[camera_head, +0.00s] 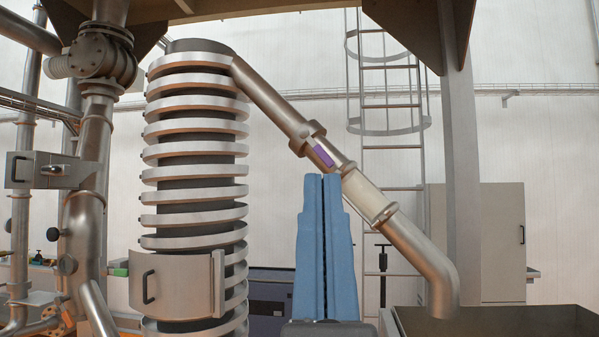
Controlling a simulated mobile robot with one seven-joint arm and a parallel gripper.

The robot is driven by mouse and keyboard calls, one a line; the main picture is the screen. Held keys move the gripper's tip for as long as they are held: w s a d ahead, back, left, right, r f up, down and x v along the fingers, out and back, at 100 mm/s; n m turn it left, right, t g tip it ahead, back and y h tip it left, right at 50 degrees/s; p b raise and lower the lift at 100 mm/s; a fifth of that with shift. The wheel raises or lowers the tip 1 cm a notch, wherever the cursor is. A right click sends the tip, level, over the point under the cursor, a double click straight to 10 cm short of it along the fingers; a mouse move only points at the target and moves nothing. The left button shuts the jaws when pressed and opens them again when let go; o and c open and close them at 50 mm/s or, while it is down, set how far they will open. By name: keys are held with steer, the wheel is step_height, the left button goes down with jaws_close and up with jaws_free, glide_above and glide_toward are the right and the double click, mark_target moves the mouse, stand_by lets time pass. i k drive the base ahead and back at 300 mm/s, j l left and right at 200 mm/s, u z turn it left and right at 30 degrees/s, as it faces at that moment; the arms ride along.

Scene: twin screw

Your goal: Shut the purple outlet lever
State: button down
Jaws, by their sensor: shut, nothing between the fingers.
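The purple outlet lever (323,156) is a small purple piece on the slanting metal outlet pipe (270,97), just below the pipe's upper collar. My gripper (323,176) has blue fingers that point upward in the lower middle of the view. The fingers are shut with nothing between them. In the picture the fingertips lie just below the purple lever. I cannot tell from this one view how far apart they are in depth or whether they touch. The fingers may hide part of the lever's lower end.
A ribbed spiral column (195,185) with a handled door (172,284) stands left of my gripper. The pipe runs down right to an open bin (500,322). A caged ladder (390,150) and a grey cabinet (502,240) stand behind. A brown beam (290,8) crosses overhead.

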mark_target(303, 132)
steer(key=i+j+z, duration=0.3)
steer(key=i+j, duration=0.25)
steer(key=i, duration=0.2)
steer(key=i+j+z, duration=0.25)
steer(key=i+j, duration=0.45)
steer(key=i+j+z, duration=0.1)
steer(key=j, duration=0.2)
steer(key=i+j+z, duration=0.15)
steer(key=j, duration=0.1)
